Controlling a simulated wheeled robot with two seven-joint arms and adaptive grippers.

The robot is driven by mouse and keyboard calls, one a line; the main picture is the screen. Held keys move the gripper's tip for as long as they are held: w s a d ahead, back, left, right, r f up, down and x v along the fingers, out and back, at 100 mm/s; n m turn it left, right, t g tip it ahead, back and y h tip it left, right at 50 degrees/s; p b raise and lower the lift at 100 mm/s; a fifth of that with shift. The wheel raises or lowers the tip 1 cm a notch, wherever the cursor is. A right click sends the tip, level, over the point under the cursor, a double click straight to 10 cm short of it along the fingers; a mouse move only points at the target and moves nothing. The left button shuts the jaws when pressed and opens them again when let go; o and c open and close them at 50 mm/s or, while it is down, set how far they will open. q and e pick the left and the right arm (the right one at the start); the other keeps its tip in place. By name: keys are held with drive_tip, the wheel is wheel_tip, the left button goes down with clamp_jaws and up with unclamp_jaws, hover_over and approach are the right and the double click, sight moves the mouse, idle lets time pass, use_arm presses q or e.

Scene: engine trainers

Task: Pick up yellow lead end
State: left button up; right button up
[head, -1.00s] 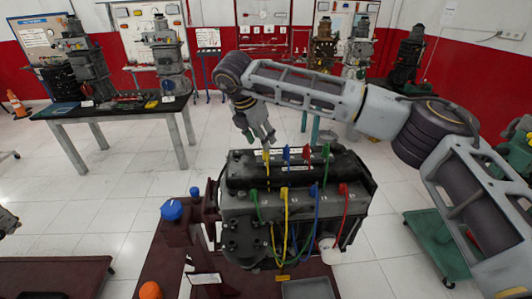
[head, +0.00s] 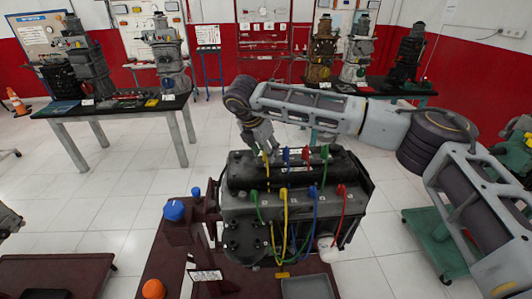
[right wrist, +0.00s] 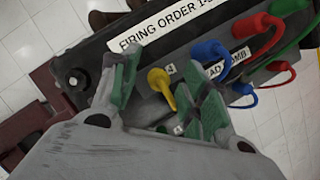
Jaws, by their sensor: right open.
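The yellow lead end (right wrist: 160,82) is a small boot on the engine's top, beside a white label reading "FIRING ORDER". In the head view the yellow lead end (head: 267,157) is at the left of the top row, just under my right gripper (head: 264,145). In the right wrist view my right gripper (right wrist: 163,75) is open, with its green-padded fingers on either side of the yellow lead end. I cannot tell whether they touch it. Only part of my left gripper (head: 8,222) shows at the left edge; its jaws are unclear.
Blue (right wrist: 210,52) and red (right wrist: 257,30) lead ends stand close by on the right, with green beyond. The engine (head: 250,205) has more coloured leads on its front. A small grey tray (head: 306,288) lies in front.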

drive_tip(key=shift+w+d+f, duration=0.1)
drive_tip(key=shift+f, duration=0.25)
drive_tip(key=c, duration=0.9)
